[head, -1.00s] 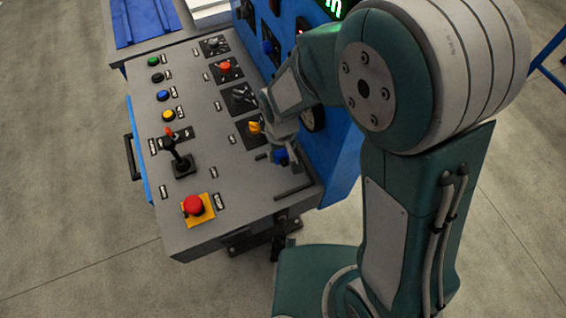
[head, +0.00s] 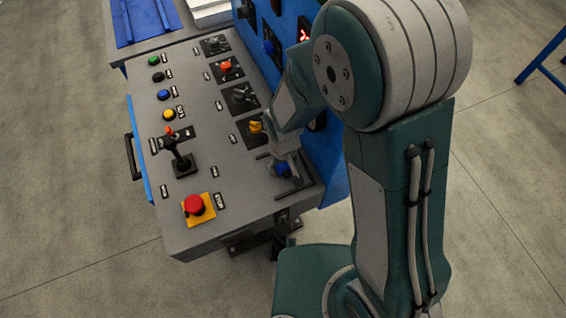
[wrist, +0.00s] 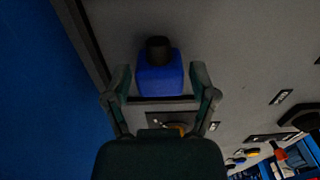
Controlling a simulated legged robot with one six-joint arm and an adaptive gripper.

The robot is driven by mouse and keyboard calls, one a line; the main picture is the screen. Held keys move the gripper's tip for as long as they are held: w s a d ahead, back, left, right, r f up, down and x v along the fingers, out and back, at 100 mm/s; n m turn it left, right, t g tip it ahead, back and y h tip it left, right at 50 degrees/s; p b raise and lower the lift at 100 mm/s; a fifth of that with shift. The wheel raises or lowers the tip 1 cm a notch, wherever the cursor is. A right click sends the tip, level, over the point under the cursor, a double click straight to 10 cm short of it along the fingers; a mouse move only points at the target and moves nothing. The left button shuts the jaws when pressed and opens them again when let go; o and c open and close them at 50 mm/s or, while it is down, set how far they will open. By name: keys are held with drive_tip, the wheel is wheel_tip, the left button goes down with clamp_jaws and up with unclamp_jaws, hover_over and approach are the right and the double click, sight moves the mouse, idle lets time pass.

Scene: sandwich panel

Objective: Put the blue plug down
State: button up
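The blue plug (wrist: 160,76) has a blue block body and a black round end. In the head view the plug (head: 283,169) is at the near right corner of the grey panel, between dark bars, partly hidden by my gripper (head: 287,163). In the wrist view it lies between the two fingers of my gripper (wrist: 160,80), with a narrow gap showing on each side, so the fingers look open around it. It appears to be at the panel surface, but I cannot tell for certain whether it touches.
The grey panel (head: 235,205) carries a yellow knob (head: 256,127) just behind my gripper, a black joystick (head: 181,160) and a red emergency button (head: 194,204). A blue upright panel (head: 335,165) stands close on the right. Dark bars (head: 294,190) edge the corner.

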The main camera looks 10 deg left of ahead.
sight(283, 165)
idle(0.4)
wheel_tip(283, 165, up, 13)
drive_tip(key=shift+f, duration=0.2)
drive_tip(key=shift+s, duration=0.1)
idle(0.6)
